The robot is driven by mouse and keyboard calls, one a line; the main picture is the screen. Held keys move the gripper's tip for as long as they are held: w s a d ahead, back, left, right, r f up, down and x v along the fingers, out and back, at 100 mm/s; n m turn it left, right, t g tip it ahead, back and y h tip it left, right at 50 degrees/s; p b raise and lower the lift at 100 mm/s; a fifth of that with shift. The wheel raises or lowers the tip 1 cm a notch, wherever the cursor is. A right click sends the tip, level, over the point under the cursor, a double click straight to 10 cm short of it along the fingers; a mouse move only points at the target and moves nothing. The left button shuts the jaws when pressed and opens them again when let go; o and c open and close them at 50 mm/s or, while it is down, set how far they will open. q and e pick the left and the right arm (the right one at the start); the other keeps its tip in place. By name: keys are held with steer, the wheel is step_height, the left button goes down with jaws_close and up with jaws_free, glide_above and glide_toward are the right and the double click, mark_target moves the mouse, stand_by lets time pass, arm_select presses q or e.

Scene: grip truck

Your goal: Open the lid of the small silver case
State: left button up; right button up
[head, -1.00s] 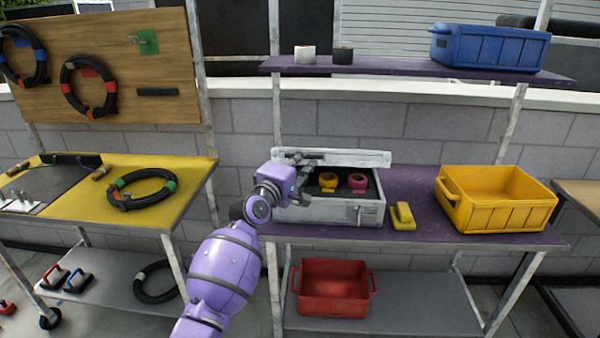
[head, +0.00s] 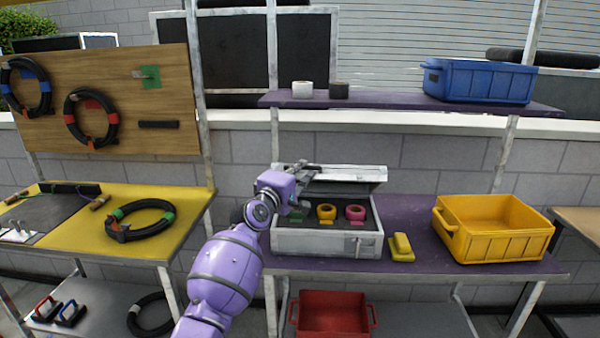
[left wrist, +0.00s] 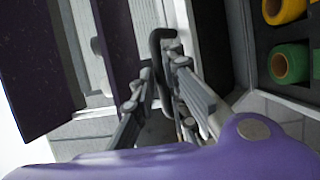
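The small silver case (head: 310,243) sits on the purple bench with its lid (head: 352,173) raised, tilted up at the back. The dark inside of the lid shows. Green, yellow and pink tape rolls (head: 326,212) lie in the case. My left gripper (head: 312,167) is at the left part of the lid's upper edge. In the left wrist view its fingers (left wrist: 163,85) are close together with a black curved handle (left wrist: 156,45) between them; they appear shut on it, though exact contact is partly hidden. My right gripper is not in view.
A yellow block (head: 402,247) lies right of the case, then a yellow bin (head: 500,246). A red bin (head: 333,313) is below. A shelf (head: 390,100) above holds a blue bin (head: 478,82). A yellow-topped bench (head: 190,205) stands at left.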

arm_select(q)
steer(key=shift+o, duration=1.4)
steer(key=shift+s+r, duration=0.1)
steer(key=shift+r, duration=0.05)
steer(key=v, duration=1.2)
